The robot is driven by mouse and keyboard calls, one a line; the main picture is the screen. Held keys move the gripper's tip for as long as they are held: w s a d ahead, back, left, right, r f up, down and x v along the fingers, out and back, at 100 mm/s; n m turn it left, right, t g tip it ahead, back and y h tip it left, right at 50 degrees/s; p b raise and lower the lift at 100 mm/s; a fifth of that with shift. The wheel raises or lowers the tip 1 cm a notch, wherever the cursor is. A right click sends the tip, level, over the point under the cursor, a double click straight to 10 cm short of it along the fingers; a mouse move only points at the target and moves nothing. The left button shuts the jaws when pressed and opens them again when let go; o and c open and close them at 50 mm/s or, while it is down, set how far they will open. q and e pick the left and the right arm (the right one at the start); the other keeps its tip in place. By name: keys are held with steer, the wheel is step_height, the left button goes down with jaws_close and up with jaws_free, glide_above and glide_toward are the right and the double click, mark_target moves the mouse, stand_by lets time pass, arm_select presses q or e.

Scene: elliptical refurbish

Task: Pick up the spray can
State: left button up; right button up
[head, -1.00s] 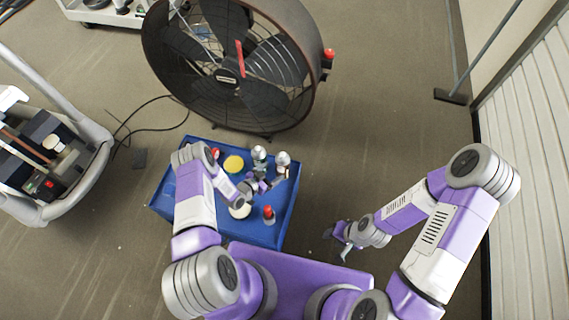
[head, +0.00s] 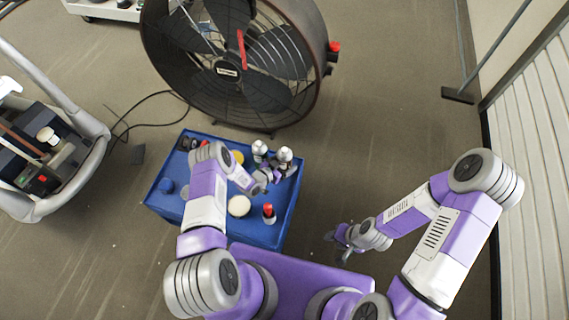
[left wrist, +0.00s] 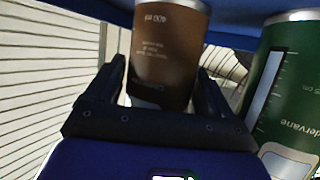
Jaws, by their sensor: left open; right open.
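Two cans with silver tops stand close together at the right rear of a blue tray-like cart top in the head view: one on the left (head: 259,149) and one on the right (head: 284,155). In the left wrist view a brown can marked 400 ml (left wrist: 165,50) is between the fingers of my left gripper (left wrist: 160,75), with room beside it. A green can (left wrist: 285,95) stands just right of it there. My left gripper (head: 266,180) is open beside the cans in the head view and partly hides their lower parts. My right gripper (head: 338,245) is open and empty, right of the cart.
The blue cart top (head: 275,234) also holds a red-topped bottle (head: 268,213), a round cream item (head: 239,206), a yellow item (head: 238,156) and a blue cap (head: 166,185). A large fan (head: 235,70) stands behind it.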

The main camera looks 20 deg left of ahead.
arm_select(q)
steer(key=shift+c, duration=0.4)
steer(key=c, duration=0.7)
steer(key=shift+r, duration=0.1)
steer(key=shift+c, duration=0.3)
